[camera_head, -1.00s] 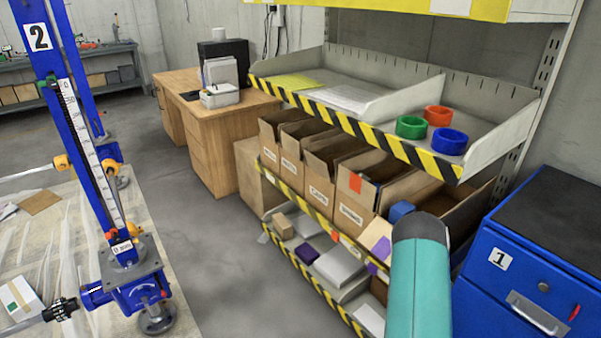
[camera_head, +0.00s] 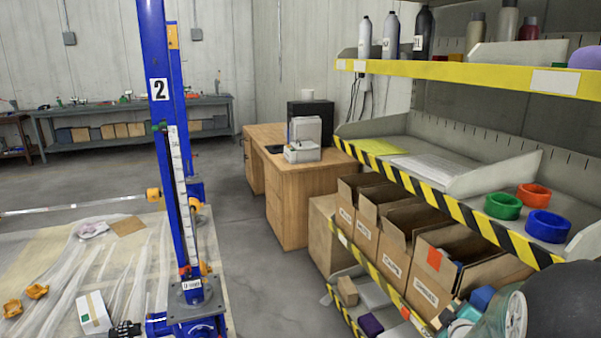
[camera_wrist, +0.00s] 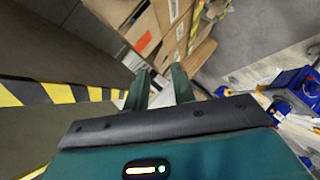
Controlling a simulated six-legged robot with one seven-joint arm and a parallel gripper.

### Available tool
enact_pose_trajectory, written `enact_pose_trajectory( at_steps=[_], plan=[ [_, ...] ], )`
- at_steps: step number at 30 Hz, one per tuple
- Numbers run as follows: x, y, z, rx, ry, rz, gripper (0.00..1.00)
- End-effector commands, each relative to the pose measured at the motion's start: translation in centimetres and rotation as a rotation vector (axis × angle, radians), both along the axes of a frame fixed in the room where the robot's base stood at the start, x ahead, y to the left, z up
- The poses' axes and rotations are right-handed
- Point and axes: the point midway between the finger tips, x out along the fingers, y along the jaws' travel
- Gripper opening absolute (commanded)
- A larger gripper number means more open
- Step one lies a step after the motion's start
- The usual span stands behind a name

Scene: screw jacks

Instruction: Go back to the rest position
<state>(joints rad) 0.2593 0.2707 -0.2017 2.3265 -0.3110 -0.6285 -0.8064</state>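In the wrist view my gripper (camera_wrist: 160,88) shows two dark green fingers with a gap between them. It is open, and I see nothing held in the gap. The fingers point toward cardboard boxes (camera_wrist: 150,22) and the shelf's yellow-black striped edge (camera_wrist: 60,93). In the head view my arm (camera_head: 560,305) shows at the bottom right as a dark rounded part with a teal piece, in front of the shelf. The gripper fingers are not clearly visible there.
The shelf (camera_head: 470,207) stands at the right, holding green (camera_head: 503,206), orange (camera_head: 533,195) and blue (camera_head: 548,226) rings, with labelled boxes (camera_head: 410,270) below. A blue screw jack (camera_head: 160,130) marked 2 stands at the left. A wooden desk (camera_head: 295,195) is behind. Grey floor between is clear.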

Motion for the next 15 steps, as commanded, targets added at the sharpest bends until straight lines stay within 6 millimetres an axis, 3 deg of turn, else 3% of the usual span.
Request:
enact_pose_trajectory(
  at_steps=[1,8,15],
  plan=[
    [-0.3,1.1,1.7,0.046,0.006,-0.018,0.25],
    [-3.6,6.2,6.4,0.282,0.094,-0.127,0.25],
    [-9.5,12.1,10.4,0.514,0.205,-0.237,0.25]
  ],
)
